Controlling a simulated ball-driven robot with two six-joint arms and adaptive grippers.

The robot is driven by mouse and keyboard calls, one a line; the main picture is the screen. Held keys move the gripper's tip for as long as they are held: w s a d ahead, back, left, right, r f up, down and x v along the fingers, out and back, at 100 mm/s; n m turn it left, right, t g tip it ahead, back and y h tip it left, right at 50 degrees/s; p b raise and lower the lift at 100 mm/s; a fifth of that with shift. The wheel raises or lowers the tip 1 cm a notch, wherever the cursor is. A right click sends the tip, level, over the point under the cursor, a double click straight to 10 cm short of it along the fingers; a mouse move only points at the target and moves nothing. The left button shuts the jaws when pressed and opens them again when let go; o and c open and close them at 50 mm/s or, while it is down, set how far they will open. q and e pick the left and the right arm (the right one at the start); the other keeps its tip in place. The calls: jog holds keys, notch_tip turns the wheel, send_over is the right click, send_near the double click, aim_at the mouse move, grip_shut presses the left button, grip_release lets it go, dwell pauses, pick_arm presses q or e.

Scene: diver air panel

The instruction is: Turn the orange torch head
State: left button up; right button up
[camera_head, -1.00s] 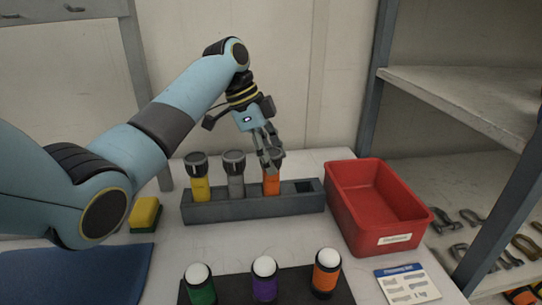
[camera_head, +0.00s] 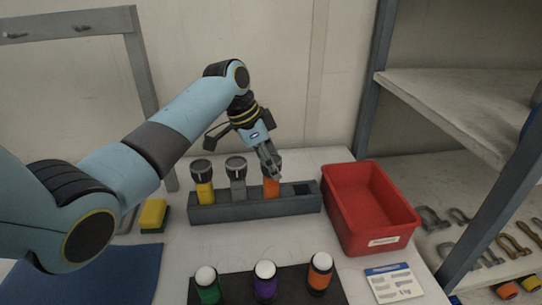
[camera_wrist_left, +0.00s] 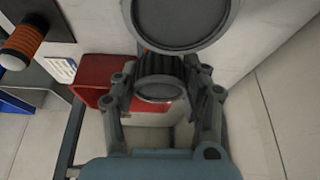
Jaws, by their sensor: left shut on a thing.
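The orange torch (camera_head: 271,188) stands upright in the dark grey rack (camera_head: 235,212), right of a grey torch (camera_head: 237,190) and a yellow torch (camera_head: 204,192). My left gripper (camera_head: 270,165) comes down over the orange torch's dark head and hides most of it in the head view. In the left wrist view, the fingers are shut on the ribbed grey torch head (camera_wrist_left: 160,88), one on each side. The large grey disc (camera_wrist_left: 185,20) above it appears to be a neighbouring torch head. My right gripper is not in view.
The rack's rightmost slot (camera_head: 303,188) is empty. A red bin (camera_head: 372,232) stands close to its right. White-topped green (camera_head: 207,288), purple (camera_head: 265,284) and orange (camera_head: 320,275) cylinders stand on a dark mat in front. A yellow sponge (camera_head: 153,213) lies left.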

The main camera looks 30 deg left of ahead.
pick_arm(q)
jog(key=o, duration=1.2)
jog(key=shift+c, duration=0.2)
jog(key=shift+r, duration=0.1)
jog(key=v, duration=1.1)
jog(key=shift+s+a+r, duration=0.15)
jog(key=shift+s+r, duration=0.05)
jog(key=shift+r, duration=0.1)
